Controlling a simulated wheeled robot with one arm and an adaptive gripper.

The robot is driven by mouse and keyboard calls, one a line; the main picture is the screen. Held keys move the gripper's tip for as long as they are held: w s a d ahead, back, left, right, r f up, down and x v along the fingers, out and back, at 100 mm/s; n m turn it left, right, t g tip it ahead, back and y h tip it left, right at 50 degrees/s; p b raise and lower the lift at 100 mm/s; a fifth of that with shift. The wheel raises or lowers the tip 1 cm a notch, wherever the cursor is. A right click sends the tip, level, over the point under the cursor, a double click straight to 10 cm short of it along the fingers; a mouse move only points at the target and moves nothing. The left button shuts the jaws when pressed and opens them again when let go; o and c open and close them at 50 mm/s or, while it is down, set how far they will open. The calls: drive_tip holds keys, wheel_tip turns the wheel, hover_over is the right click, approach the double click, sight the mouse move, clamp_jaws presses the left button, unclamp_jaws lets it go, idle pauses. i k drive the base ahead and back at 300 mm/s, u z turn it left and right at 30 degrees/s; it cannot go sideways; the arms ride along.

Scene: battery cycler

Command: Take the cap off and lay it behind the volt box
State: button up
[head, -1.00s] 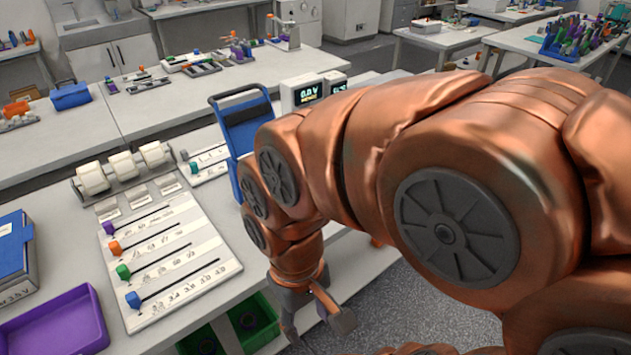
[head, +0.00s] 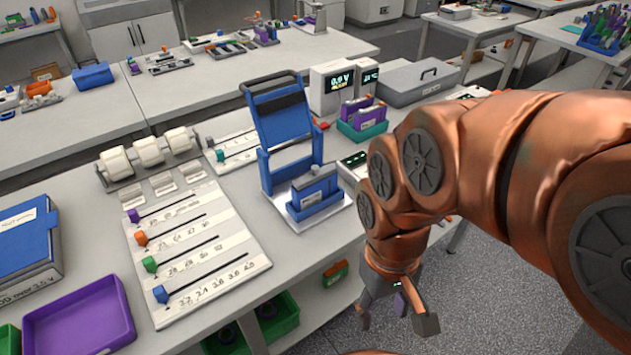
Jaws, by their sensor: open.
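The volt box (head: 333,92), a white box with a lit voltage display, stands toward the back of the bench, right of a blue upright frame (head: 284,118). A blue block with a dark grey top (head: 316,188) sits at the frame's foot on a white plate. Purple pieces (head: 361,112) stand in a green holder in front of and right of the volt box. I cannot tell which piece is the cap. My gripper (head: 396,318) points down, open, beyond the bench's front edge. A small purple patch shows between its fingers; I cannot tell what it is.
A slider board (head: 236,262), white rolls (head: 148,150) and a purple tray (head: 75,318) occupy the bench's left part. A grey case (head: 408,84) stands right of the volt box. Green bins (head: 279,314) sit below the bench. My arm hides the bench's right part.

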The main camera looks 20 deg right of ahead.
sight(317, 174)
drive_tip(key=u, duration=3.9)
drive_tip(key=k, duration=1.6)
drive_tip(key=z, duration=0.85)
